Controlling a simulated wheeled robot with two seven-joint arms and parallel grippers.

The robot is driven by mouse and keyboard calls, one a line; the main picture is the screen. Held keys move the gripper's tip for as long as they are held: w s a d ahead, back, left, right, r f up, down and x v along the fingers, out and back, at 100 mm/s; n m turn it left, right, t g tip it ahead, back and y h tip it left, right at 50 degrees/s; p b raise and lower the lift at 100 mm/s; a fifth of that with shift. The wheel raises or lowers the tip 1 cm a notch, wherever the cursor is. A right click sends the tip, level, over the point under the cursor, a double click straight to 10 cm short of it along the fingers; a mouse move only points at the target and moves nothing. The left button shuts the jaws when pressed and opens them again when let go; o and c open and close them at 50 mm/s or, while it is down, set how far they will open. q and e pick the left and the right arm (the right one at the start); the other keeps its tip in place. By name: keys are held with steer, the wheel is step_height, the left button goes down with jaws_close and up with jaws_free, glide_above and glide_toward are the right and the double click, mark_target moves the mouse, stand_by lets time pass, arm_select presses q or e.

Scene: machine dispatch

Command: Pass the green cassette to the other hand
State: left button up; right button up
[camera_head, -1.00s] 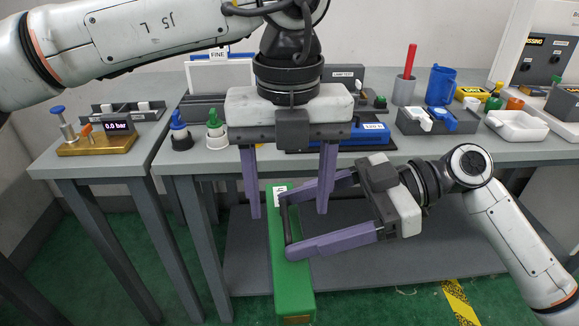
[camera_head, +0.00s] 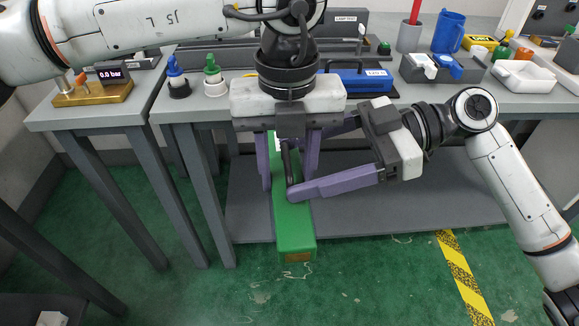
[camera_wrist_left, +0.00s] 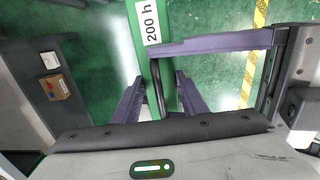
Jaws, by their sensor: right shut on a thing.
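The green cassette (camera_head: 294,225) is a long green box with a black handle (camera_head: 288,165) and a white label. It hangs in front of the bench, its lower end towards me. My right gripper (camera_head: 289,178) is shut on the cassette at its handle, reaching in from the right. My left gripper (camera_head: 287,168) points down from above, its fingers on either side of the cassette's upper part. In the left wrist view, the cassette (camera_wrist_left: 144,68) with its "200 h" label lies between the left fingers (camera_wrist_left: 158,95), with gaps visible beside the handle. The left gripper is open, partly narrowed.
The grey bench (camera_head: 215,108) behind carries a blue case (camera_head: 355,81), green and blue bottle-like items, a blue mug (camera_head: 447,33) and a white tray (camera_head: 522,76). A gauge on a brass base (camera_head: 92,94) stands left. Green floor below is mostly clear, with yellow-black tape (camera_head: 462,275).

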arm_select(q)
steer(key=shift+s+d, duration=0.1)
steer(key=shift+d, duration=0.15)
steer(key=c, duration=0.3)
arm_select(e)
steer(key=shift+s+a+r, duration=0.1)
steer(key=shift+a+r, duration=0.05)
arm_select(q)
steer(key=shift+r, duration=0.1)
steer(key=shift+c, duration=0.8)
arm_select(e)
steer(key=o, duration=1.5)
steer(key=shift+c, duration=0.2)
